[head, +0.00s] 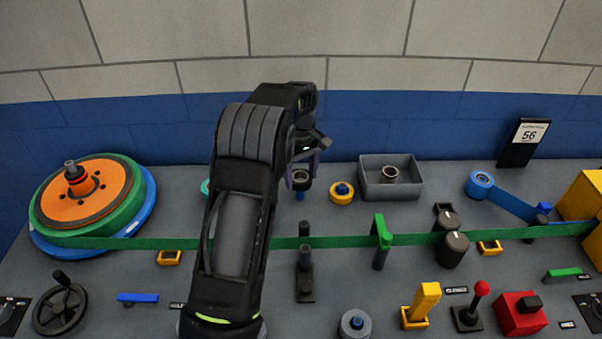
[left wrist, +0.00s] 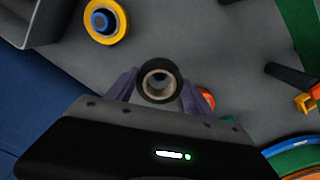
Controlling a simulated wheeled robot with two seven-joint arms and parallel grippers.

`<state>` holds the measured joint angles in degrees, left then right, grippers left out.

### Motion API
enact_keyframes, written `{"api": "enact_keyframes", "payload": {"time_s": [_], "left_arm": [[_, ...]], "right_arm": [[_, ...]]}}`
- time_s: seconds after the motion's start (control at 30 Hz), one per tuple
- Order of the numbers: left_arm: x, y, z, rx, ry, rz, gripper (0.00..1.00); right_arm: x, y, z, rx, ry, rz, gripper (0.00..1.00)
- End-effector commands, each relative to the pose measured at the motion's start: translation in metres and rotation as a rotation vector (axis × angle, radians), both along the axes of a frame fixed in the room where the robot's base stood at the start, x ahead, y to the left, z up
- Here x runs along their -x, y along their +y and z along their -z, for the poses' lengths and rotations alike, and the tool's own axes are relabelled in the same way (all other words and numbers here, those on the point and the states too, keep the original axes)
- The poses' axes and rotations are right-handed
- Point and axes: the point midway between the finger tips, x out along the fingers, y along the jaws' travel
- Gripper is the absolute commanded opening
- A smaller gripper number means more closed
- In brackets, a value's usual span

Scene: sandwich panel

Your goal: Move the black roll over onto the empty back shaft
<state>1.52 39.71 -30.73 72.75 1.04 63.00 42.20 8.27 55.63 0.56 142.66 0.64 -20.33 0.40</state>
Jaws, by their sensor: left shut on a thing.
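The black roll (head: 301,180) is a short dark ring with a pale core. My left gripper (head: 302,175) is shut on it, with a purple finger on each side. In the left wrist view the black roll (left wrist: 159,80) sits between the fingertips of the left gripper (left wrist: 160,88), its hole facing the camera. A small blue piece (head: 300,196) shows right under the roll in the head view, perhaps the back shaft. I cannot tell whether the roll is around it or above it. My right gripper is in neither view.
A yellow roll (head: 342,193) on a blue core stands just right; a grey bin (head: 415,190) holding a ring is beyond it. A teal roll (head: 206,187) is partly hidden by my left arm. A green strip (head: 340,241) crosses the panel in front, from the big reel (head: 50,215).

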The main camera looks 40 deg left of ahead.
Motion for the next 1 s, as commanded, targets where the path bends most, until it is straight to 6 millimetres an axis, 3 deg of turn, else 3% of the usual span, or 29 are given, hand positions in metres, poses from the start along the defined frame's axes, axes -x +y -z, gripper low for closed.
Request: {"api": "enact_keyframes", "payload": {"time_s": [1.0], "left_arm": [[0.0007, -0.0007, 0.0067, 0.000, 0.000, 0.000, 0.18]], "right_arm": [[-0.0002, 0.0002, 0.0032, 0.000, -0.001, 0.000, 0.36]]}}
